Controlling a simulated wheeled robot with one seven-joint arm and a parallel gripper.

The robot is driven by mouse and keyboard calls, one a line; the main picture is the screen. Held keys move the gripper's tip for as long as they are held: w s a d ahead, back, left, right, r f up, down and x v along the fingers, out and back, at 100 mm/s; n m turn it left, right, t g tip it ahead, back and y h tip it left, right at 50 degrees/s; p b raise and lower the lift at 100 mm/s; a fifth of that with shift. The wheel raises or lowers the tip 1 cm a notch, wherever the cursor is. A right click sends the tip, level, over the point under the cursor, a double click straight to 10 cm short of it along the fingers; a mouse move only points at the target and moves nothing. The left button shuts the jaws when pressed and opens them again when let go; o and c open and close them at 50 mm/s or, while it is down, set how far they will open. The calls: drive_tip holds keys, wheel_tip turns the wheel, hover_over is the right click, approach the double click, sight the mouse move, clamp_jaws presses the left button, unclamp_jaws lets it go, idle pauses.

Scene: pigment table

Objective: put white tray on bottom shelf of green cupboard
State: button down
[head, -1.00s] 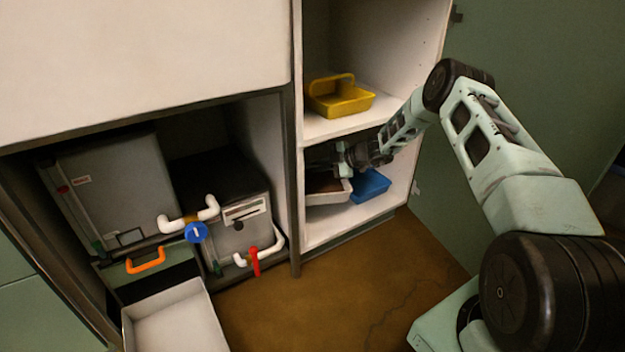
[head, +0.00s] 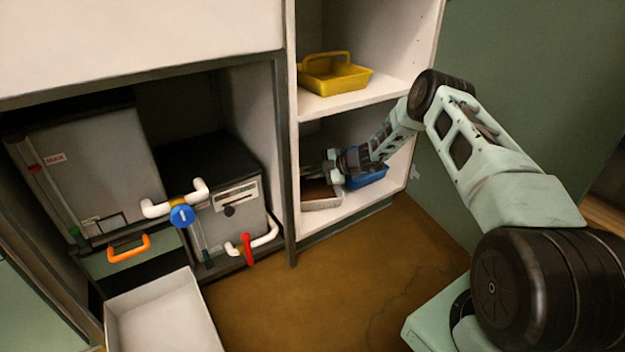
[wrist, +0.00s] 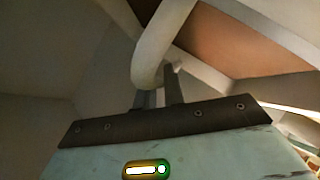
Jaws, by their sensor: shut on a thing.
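The white tray (head: 322,204), with a brown inside, is at the left of the bottom shelf (head: 345,211) of the cupboard, close to its left wall. My gripper (head: 324,174) reaches in from the right and is shut on the tray's handle. In the wrist view, the curved white handle (wrist: 155,50) passes between the fingers (wrist: 158,92), with the tray's pale rim (wrist: 265,38) beyond. I cannot tell whether the tray's bottom rests fully on the shelf. The gripper hides part of the tray.
A blue tray (head: 372,178) stands to the right on the bottom shelf, partly behind my arm. A yellow tray (head: 335,78) is on the shelf above. The green door (head: 510,90) stands right. An open white box (head: 165,315) and grey units (head: 90,170) are left.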

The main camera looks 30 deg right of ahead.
drive_tip(key=shift+w, duration=0.1)
drive_tip(key=shift+f, duration=0.1)
drive_tip(key=c, duration=1.9)
unclamp_jaws()
drive_tip(key=shift+f, duration=0.2)
drive_tip(key=o, duration=0.4)
drive_tip(key=shift+r, duration=0.25)
drive_tip(key=p+v, duration=0.6)
drive_tip(key=v, duration=0.6)
drive_tip(key=shift+p, duration=0.4)
drive_tip(key=shift+d+f, duration=0.1)
